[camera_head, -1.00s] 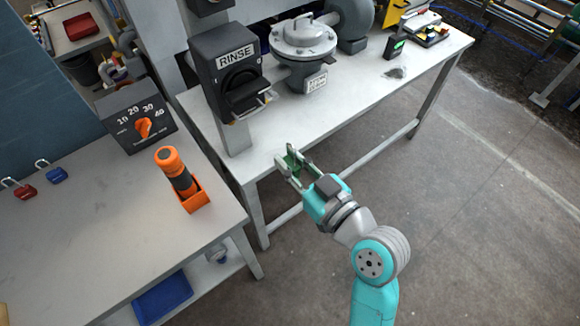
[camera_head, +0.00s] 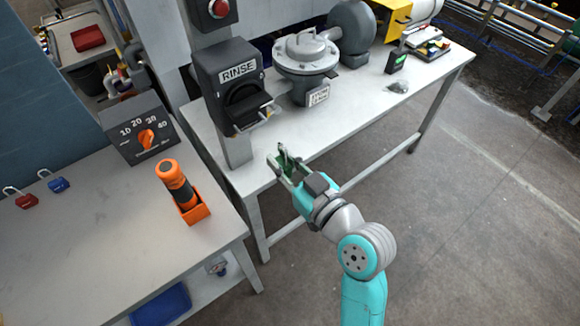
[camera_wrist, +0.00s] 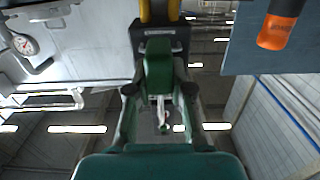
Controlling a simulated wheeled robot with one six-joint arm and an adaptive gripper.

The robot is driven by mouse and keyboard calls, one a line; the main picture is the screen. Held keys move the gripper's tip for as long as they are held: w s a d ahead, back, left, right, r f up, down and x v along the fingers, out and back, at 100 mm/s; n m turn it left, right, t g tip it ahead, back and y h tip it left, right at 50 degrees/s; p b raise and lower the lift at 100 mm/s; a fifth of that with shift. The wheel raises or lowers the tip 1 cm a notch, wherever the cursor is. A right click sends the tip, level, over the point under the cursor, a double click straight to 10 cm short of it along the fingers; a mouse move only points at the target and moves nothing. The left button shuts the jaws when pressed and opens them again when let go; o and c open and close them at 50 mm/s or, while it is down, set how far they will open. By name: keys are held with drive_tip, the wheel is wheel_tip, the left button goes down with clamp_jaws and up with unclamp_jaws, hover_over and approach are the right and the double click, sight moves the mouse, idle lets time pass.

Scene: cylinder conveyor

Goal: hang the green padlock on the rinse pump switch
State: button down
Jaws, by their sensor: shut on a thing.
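The rinse pump switch (camera_head: 229,84) is a dark box labelled RINSE with a black rotary handle, mounted on a post at the left end of the far bench. A metal hasp piece sticks out below the handle. My gripper (camera_head: 281,161) is in front of the bench edge, below and right of the switch, apart from it. It is shut on the green padlock (camera_wrist: 159,72), which shows between the fingers in the wrist view. In the head view only a little green shows there. The padlock's shackle is hard to make out.
A grey dial box (camera_head: 138,130) and an orange-black tool in an orange holder (camera_head: 195,212) stand on the near-left table. A red padlock (camera_head: 25,200) and a blue padlock (camera_head: 57,183) lie there. A grey pump (camera_head: 305,60) stands right of the switch. Open floor lies right.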

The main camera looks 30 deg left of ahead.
sight(254, 128)
drive_tip(key=x, duration=0.6)
idle(0.3)
drive_tip(key=shift+w+a+r, duration=0.2)
drive_tip(key=shift+w+a, duration=0.1)
drive_tip(key=shift+a, duration=0.35)
idle(0.9)
drive_tip(key=shift+w+a+r, duration=0.15)
drive_tip(key=shift+w+a, duration=0.15)
drive_tip(key=shift+a, duration=0.35)
drive_tip(key=shift+w+a+r, duration=0.2)
drive_tip(key=shift+w+a, duration=0.05)
drive_tip(key=shift+a, duration=0.35)
drive_tip(key=shift+r, duration=0.2)
idle(0.4)
drive_tip(key=shift+a+f, duration=0.1)
drive_tip(key=shift+f, duration=0.35)
idle(0.3)
drive_tip(key=shift+f, duration=1.15)
drive_tip(key=c, duration=1)
unclamp_jaws()
drive_tip(key=shift+o, duration=0.2)
